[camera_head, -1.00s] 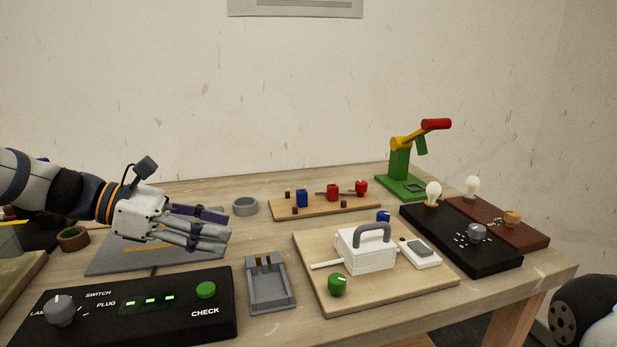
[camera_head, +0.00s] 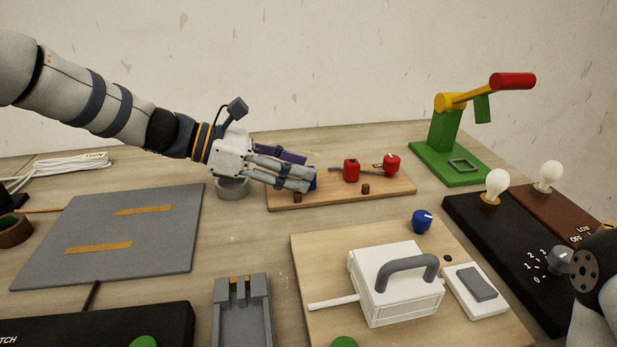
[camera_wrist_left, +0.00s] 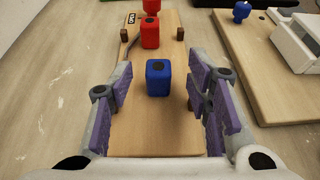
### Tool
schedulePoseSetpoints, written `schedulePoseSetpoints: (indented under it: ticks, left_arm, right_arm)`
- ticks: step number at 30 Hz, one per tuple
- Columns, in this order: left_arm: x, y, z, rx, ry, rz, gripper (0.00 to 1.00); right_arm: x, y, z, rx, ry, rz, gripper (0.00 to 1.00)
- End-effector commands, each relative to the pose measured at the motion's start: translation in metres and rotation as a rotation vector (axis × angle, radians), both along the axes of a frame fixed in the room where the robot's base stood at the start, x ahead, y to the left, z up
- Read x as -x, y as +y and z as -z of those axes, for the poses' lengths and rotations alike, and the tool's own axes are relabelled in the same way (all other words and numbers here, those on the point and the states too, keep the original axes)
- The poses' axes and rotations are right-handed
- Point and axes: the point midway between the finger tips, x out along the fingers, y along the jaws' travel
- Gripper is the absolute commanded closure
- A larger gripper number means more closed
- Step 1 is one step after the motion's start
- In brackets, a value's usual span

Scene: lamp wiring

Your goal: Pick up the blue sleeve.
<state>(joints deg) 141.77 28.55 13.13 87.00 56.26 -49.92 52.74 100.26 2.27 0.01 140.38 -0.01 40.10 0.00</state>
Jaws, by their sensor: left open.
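The blue sleeve (camera_wrist_left: 158,78) is a small upright block with a dark hole in its top. It stands on a wooden board (camera_wrist_left: 143,136). In the head view only a sliver of the sleeve (camera_head: 313,178) shows behind my left fingers. My left gripper (camera_head: 303,173) is open and empty. In the left wrist view its purple-padded fingers are spread to either side, with the sleeve ahead between the fingertips, apart from both pads. My right gripper is out of view.
A board with a white handled box (camera_head: 392,288) and blue knob (camera_head: 422,221) is nearer.

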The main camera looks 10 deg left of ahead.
Motion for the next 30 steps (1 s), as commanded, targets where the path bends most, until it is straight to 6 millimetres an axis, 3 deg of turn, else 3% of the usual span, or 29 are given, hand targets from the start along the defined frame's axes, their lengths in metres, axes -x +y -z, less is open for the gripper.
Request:
schedulePoseSetpoints:
  ticks: [4,11,16,26,30]
  left_arm:
    - [-0.007,-0.018,0.009,0.000,0.002,0.001,0.55]
    - [-0.007,-0.019,0.008,0.000,0.000,-0.001,0.57]
    - [-0.007,-0.019,0.008,0.000,0.000,-0.001,0.96]
    - [-0.007,-0.019,0.007,0.000,-0.002,-0.001,0.96]
    - [-0.008,-0.019,-0.007,0.000,-0.005,-0.001,0.96]
  right_arm:
    - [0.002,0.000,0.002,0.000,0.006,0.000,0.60]
    - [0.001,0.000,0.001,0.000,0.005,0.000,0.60]
    - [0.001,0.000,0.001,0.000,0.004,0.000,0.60]
    - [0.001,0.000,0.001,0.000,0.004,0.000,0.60]
    - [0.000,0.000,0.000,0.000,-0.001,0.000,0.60]
